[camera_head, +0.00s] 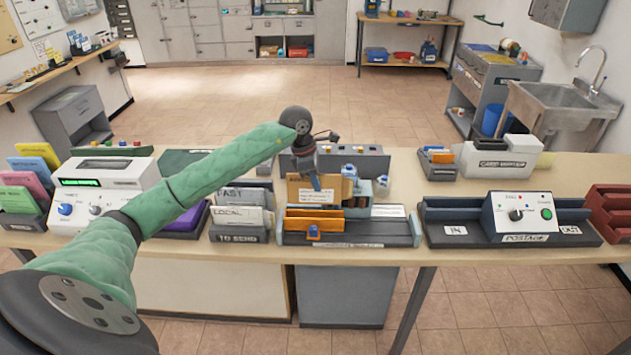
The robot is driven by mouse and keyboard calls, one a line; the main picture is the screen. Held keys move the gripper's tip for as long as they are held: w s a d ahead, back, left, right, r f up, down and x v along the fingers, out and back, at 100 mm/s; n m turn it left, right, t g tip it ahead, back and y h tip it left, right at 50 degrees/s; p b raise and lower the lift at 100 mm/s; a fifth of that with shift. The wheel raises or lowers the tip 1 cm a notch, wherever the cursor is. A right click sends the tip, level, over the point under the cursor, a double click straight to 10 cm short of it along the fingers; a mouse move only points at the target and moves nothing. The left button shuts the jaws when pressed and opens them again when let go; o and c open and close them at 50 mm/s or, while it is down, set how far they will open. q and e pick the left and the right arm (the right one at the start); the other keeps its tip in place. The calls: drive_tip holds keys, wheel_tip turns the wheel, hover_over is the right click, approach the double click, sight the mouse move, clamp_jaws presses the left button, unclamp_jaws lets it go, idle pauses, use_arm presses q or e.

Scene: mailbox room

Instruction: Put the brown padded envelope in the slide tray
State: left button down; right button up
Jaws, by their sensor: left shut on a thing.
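My left gripper (312,174) comes in from the left on its green-sleeved arm. It is shut on the brown padded envelope (298,190), gripping its upper edge. The envelope stands roughly upright with a pale label on its face. It shows just behind and above the orange pieces of a long, low grey tray (402,232) on the counter, which looks like the slide tray. I cannot tell whether the envelope touches the tray. The writing on the tray's front is too small to read. My right gripper is not in view.
Left of the tray stands a sorter (240,235) with grey cards. Right of it is a postage machine (520,213). Behind the envelope are a grey box (371,162) with knobs and small blue-and-white items. A strip of bare counter (408,180) lies to the right.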

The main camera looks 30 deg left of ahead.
use_arm(q)
drive_tip(key=shift+w, duration=0.15)
drive_tip(key=shift+s+f, duration=0.1)
drive_tip(key=shift+s, duration=0.35)
drive_tip(key=x, duration=0.3)
drive_tip(key=shift+w+a, duration=0.1)
drive_tip(key=shift+a, duration=0.25)
drive_tip(key=shift+s, duration=0.25)
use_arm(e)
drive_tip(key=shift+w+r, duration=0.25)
use_arm(q)
drive_tip(key=shift+w+f, duration=0.1)
drive_tip(key=shift+w, duration=0.05)
drive_tip(key=shift+f+b, duration=0.1)
drive_tip(key=shift+b, duration=0.5)
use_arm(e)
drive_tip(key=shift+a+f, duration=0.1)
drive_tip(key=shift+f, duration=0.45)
